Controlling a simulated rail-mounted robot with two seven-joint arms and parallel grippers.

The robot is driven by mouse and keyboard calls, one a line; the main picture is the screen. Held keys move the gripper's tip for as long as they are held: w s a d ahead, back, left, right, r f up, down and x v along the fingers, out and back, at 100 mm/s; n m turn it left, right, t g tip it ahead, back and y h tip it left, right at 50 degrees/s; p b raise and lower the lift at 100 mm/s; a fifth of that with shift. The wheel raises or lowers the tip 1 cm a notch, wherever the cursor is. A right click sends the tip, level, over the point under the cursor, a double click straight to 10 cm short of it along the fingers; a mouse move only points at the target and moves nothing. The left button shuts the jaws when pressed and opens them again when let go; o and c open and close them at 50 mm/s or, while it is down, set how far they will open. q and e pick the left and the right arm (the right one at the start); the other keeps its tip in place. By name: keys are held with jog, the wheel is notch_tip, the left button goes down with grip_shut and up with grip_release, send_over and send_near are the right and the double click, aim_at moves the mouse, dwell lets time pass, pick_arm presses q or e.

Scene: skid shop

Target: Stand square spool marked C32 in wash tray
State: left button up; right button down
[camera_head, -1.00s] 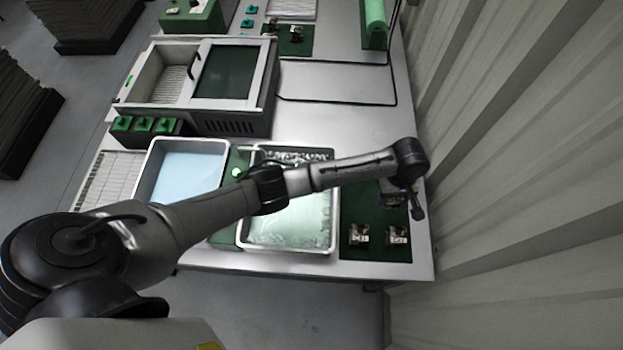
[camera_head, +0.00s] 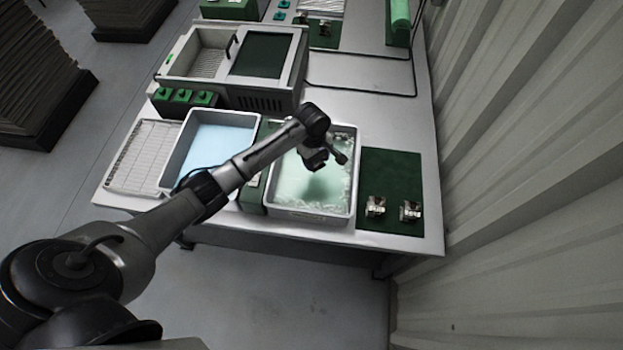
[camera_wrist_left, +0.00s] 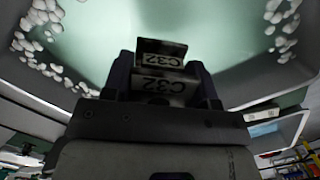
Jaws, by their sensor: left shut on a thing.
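My left gripper (camera_head: 318,166) is over the foamy tray. In the left wrist view, its jaws (camera_wrist_left: 163,88) are shut on the spool marked C32 (camera_wrist_left: 160,48), a metallic block with two faces showing that label. The head view does not show the spool clearly. The wash tray (camera_head: 300,212) is a grey tray of pale green liquid with white foam along its edges; its liquid (camera_wrist_left: 115,30) fills the upper part of the wrist view. The spool appears above the liquid. My right gripper is not in view.
Two small metallic spools, one left (camera_head: 375,206) and one right (camera_head: 410,211), stand on a dark green mat (camera_head: 390,175). A tray of blue liquid (camera_head: 215,140) and a white rack (camera_head: 140,155) lie left. A lidded machine (camera_head: 255,95) stands behind. A corrugated wall (camera_head: 520,150) borders the right.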

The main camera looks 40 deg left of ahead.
pick_arm(q)
jog(key=b, duration=0.1)
send_over(316, 180)
jog(key=f, duration=0.5)
jog(key=shift+w+a, duration=0.1)
jog(key=shift+a, duration=0.2)
jog(key=shift+f+b, duration=0.8)
jog(key=shift+f, duration=1.15)
jog(key=o, duration=1)
jog(key=shift+f, duration=0.1)
jog(key=r+p, duration=0.1)
jog(key=r, duration=0.3)
jog(key=a+r+p, duration=0.1)
jog(key=r, duration=0.2)
jog(key=r+p, duration=0.1)
jog(key=r, duration=0.3)
jog(key=shift+w+a+r, duration=0.1)
jog(key=shift+a+r, duration=0.05)
jog(key=shift+r, duration=0.5)
